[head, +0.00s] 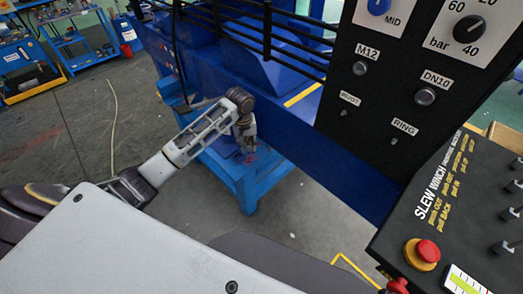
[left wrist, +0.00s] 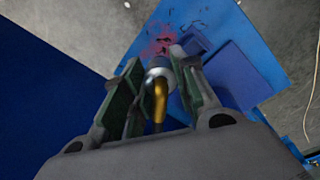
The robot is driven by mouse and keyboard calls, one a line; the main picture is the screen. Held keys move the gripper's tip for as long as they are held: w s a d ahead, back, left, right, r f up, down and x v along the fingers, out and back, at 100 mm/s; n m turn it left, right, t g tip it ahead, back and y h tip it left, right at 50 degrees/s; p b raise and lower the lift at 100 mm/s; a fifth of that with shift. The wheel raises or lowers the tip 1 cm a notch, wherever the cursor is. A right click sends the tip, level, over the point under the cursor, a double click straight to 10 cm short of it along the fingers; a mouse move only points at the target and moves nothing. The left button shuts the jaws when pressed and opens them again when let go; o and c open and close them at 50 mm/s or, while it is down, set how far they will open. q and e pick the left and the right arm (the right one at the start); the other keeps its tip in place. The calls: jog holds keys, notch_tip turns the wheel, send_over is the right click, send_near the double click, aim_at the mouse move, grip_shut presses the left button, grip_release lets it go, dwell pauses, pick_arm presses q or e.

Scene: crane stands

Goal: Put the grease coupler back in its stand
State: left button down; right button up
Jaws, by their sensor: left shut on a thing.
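The grease coupler (left wrist: 158,72), a silvery metal cylinder with a brass-coloured bent tube (left wrist: 160,102), sits between the fingers of my left gripper (left wrist: 160,62) in the left wrist view. The gripper is shut on it. In the head view my left gripper (head: 246,143) is over the small blue stand (head: 247,192); the coupler is hard to make out there. The stand's blue top (left wrist: 262,68) shows under the gripper in the wrist view, with a darker blue block (left wrist: 230,75) and a reddish smear. I cannot tell whether the coupler touches the stand. My right gripper is not in view.
A large blue crane beam (head: 300,130) runs behind and right of the stand. A black control panel (head: 425,80) and a slew winch box (head: 455,215) fill the right side. Grey floor (head: 110,120) is open to the left, with a thin pale hose lying on it.

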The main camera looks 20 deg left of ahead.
pick_arm(q)
notch_tip(320, 180, up, 4)
jog(key=g, duration=0.1)
send_over(239, 158)
jog(key=shift+a+f+n+y, duration=0.1)
jog(key=shift+f+n+y, duration=0.1)
jog(key=shift+n+y, duration=0.1)
jog(key=shift+f, duration=2.85)
jog(key=shift+f, duration=1.25)
jog(key=c, duration=1.1)
grip_release()
jog(key=shift+o, duration=0.2)
jog(key=shift+r, duration=0.15)
jog(key=shift+r, duration=2.35)
